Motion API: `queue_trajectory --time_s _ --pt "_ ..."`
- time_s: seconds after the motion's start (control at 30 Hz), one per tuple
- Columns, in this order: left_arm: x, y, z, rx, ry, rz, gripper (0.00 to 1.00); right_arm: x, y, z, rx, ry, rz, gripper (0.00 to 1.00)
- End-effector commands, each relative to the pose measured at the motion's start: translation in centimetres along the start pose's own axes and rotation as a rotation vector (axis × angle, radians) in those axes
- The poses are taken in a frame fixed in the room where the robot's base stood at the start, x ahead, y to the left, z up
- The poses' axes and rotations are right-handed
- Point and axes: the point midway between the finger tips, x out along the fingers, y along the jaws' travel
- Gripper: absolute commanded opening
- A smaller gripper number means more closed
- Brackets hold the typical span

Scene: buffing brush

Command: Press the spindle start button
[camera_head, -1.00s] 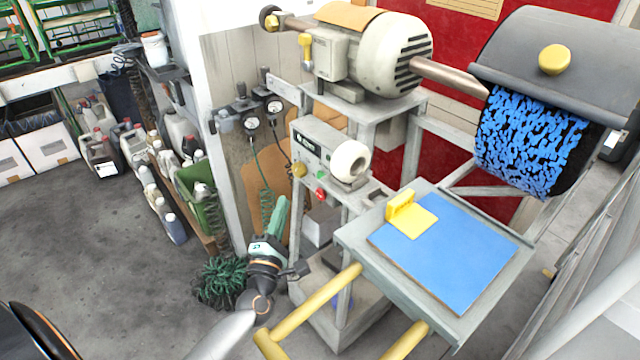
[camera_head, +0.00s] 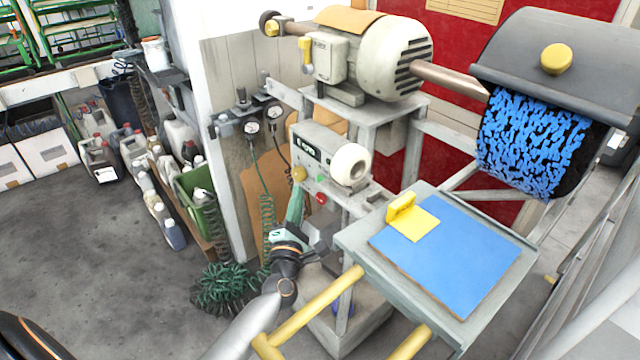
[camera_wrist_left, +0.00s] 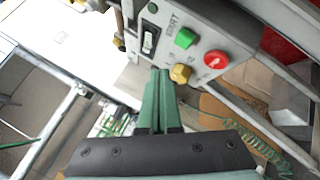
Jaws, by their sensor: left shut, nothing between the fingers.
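The grey control box (camera_head: 318,143) hangs on the buffing machine's frame. Its green button (camera_wrist_left: 185,38) has START lettering beside it in the left wrist view. A red button (camera_wrist_left: 215,58) and a yellow knob (camera_wrist_left: 180,73) are close by, and a rocker switch (camera_wrist_left: 149,42) is on the other side. In the head view the green button (camera_head: 321,178) is small, above the red one. My left gripper (camera_head: 298,192) is shut and empty, just below the box. In the left wrist view its green fingertips (camera_wrist_left: 160,72) are beside the yellow knob and short of the green button; contact cannot be told.
A table with a blue mat (camera_head: 452,254) and a yellow block (camera_head: 411,217) stands right of my left arm, with yellow bars (camera_head: 310,313) in front. The motor (camera_head: 375,55) and blue brush (camera_head: 530,140) are above.

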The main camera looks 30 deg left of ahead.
Motion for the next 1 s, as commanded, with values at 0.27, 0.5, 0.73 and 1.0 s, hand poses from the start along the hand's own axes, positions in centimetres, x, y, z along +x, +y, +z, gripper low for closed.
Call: queue_trajectory --time_s 0.27,0.5,0.73,1.0 --pt "1.9 -1.5 1.4 -0.001 0.0 0.0 0.0 0.7 -0.4 -0.3 -0.004 0.008 -0.012 0.44" --pt "2.3 -1.7 1.7 0.0 0.0 -0.001 0.0 0.7 -0.4 -0.6 -0.005 0.013 -0.013 0.44" --pt "2.3 -1.7 1.7 0.0 0.0 -0.001 0.0 0.7 -0.4 -0.6 -0.006 0.013 -0.013 0.44" --pt "2.3 -1.7 1.7 0.0 0.0 -0.001 0.0 0.6 -0.4 -0.4 -0.005 0.009 -0.013 0.44"
